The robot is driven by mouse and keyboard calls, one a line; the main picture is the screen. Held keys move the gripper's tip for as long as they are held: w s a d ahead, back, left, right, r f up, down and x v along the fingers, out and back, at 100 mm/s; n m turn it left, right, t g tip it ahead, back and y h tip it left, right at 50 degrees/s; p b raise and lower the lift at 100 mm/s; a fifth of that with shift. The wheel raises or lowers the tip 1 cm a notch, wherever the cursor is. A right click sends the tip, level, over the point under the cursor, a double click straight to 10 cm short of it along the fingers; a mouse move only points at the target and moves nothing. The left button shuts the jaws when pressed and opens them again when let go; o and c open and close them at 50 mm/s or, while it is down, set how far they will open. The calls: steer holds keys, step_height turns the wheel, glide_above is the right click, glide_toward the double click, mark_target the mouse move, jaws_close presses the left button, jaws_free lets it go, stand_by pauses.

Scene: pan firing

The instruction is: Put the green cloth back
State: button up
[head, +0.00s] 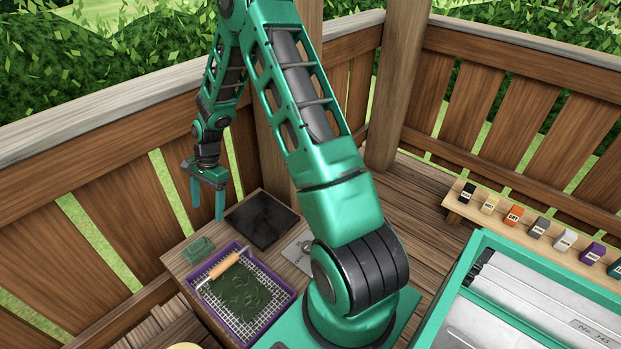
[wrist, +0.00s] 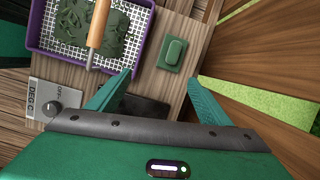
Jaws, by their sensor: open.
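A small green pad with rounded edges, which looks like the folded green cloth (head: 198,247), lies on the table's far left corner. In the wrist view the cloth (wrist: 174,51) rests on a darker green square, just beyond my fingertips. My gripper (head: 208,212) is open and empty, hanging fingers down above the table's far edge. The wrist view shows its two fingers (wrist: 161,79) spread apart, with the cloth ahead of the gap and not touching them.
A purple-rimmed mesh tray (head: 291,294) holds dark green leafy matter and a wooden-handled tool (head: 222,268). A black plate (head: 262,219) and a dial panel (head: 300,249) are close by. Wooden railing (head: 95,215) stands behind. Labelled blocks line a shelf (head: 456,205) at right.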

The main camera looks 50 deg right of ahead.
steer(key=s+d+r+n+h, duration=0.25)
steer(key=s+d+r, duration=0.25)
steer(key=s+r, duration=0.4)
steer(key=s+d+r+n+h, duration=0.1)
steer(key=s+d+r+n, duration=0.25)
steer(key=s+r, duration=0.55)
steer(key=s+r+n, duration=0.1)
steer(key=s+r, duration=0.3)
steer(key=s, duration=0.6)
steer(key=s+r+n, duration=0.2)
steer(key=s+r, duration=0.3)
steer(key=s, duration=0.4)
steer(key=shift+s+d+r+n, duration=0.15)
steer(key=shift+s+d+n, duration=0.15)
steer(key=shift+s+d, duration=0.1)
steer(key=shift+y, duration=0.25)
steer(key=shift+w+f, duration=0.25)
steer(key=shift+w, duration=0.4)
